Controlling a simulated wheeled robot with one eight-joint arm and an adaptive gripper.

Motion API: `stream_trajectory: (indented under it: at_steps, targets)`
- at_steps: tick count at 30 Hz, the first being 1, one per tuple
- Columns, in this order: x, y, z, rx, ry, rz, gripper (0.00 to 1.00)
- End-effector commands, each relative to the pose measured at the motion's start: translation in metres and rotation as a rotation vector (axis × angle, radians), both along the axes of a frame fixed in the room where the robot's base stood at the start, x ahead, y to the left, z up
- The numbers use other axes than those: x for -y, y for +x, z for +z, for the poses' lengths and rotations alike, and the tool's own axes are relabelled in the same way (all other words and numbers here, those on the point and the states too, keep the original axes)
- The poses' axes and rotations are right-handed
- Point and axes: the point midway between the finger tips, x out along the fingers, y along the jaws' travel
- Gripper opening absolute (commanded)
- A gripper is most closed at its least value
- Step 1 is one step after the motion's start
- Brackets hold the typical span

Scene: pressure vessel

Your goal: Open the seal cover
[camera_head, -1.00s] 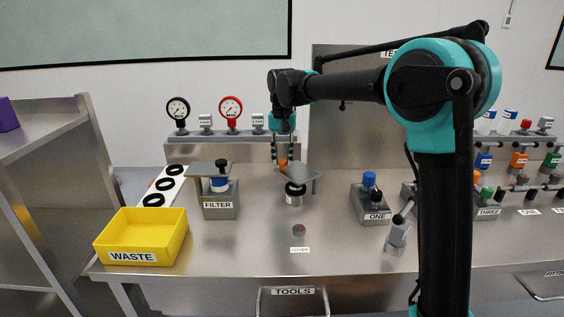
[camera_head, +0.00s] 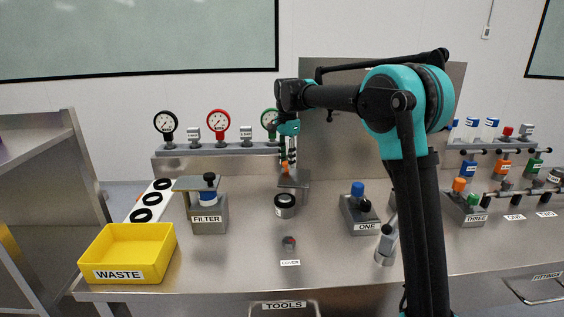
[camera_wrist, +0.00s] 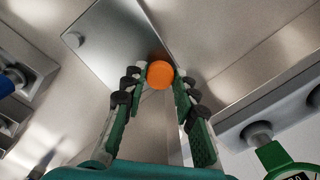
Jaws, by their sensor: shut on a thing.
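My gripper (camera_head: 287,163) is shut on the orange knob (camera_head: 285,168) of a flat grey cover plate (camera_head: 296,181). The plate is behind and above a small dark-topped vessel (camera_head: 284,200) with a white label, whose top shows in the head view. In the wrist view, my gripper's fingers (camera_wrist: 158,80) flank the orange knob (camera_wrist: 160,74), and the plate (camera_wrist: 105,45) extends up and left. I cannot tell whether the plate is fixed to a post behind it.
A yellow WASTE bin (camera_head: 130,252) is at the left. The FILTER stand (camera_head: 208,215) is left of the vessel and the ONE block (camera_head: 362,218) right. A small round piece (camera_head: 289,242) sits by the COVER label. Gauges (camera_head: 218,122) line the back shelf.

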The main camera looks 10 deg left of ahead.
Motion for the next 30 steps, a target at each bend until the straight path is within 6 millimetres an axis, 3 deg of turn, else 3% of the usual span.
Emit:
stream_trajectory:
  at_steps: [9,23,24,28,30]
  targets:
    - [0.0082,0.0074,0.0004,0.001,0.001,-0.094,0.00]
    - [0.0091,0.0081,0.0004,0.002,0.001,-0.105,0.00]
    - [0.0091,0.0081,0.0004,0.002,0.001,-0.105,0.30]
    - [0.0092,0.0079,0.0003,0.001,0.001,-0.105,0.47]
    - [0.0093,0.0078,0.0002,0.001,0.001,-0.105,0.49]
